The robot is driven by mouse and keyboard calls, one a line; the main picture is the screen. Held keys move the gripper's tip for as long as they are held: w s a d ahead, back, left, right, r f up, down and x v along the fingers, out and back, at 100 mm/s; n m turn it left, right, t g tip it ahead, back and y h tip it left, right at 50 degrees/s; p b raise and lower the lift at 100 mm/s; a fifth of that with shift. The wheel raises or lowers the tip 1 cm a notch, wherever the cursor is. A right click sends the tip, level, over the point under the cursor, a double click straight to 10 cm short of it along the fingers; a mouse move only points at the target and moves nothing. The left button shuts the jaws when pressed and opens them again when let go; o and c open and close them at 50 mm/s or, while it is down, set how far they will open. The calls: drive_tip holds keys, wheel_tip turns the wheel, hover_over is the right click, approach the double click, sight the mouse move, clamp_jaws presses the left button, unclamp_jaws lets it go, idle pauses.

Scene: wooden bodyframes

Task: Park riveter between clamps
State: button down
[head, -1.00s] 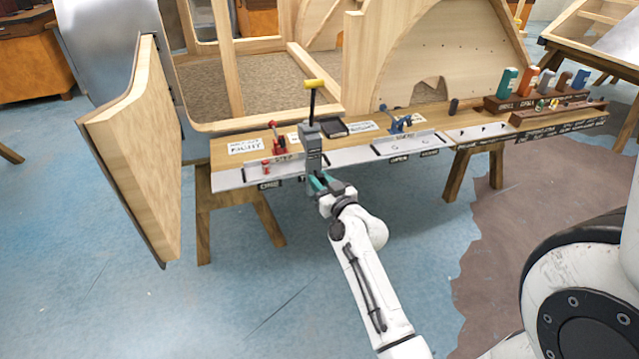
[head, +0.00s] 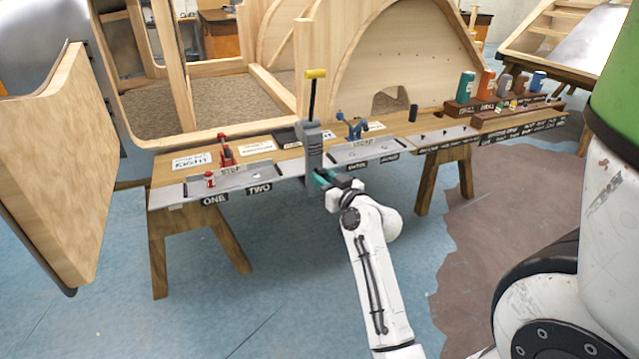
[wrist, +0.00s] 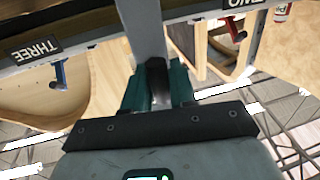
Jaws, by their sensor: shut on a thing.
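The riveter (head: 313,145) is a grey upright tool with a thin black lever and a yellow grip on top. My gripper (head: 322,180), with green fingers, is shut on its lower body at the bench's front edge; its fingers also show in the wrist view (wrist: 158,88). The red clamp (head: 226,155) stands on the bench left of the riveter. The blue clamp (head: 354,129) stands to the right, closer to it. In the wrist view, the blue clamp (wrist: 58,74) shows left and the red clamp (wrist: 233,28) right. I cannot tell whether the riveter touches the bench.
The wooden bench (head: 168,172) carries grey trays and labels reading ONE and TWO. A small red item (head: 209,180) sits on the left tray. A rack (head: 460,107) of coloured bottles stands at the right end. A curved wooden panel (head: 55,170) stands at the left.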

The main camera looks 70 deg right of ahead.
drive_tip(key=c, duration=1)
unclamp_jaws()
drive_tip(key=v, duration=1)
drive_tip(key=shift+s+a, duration=0.25)
drive_tip(key=shift+s, duration=0.05)
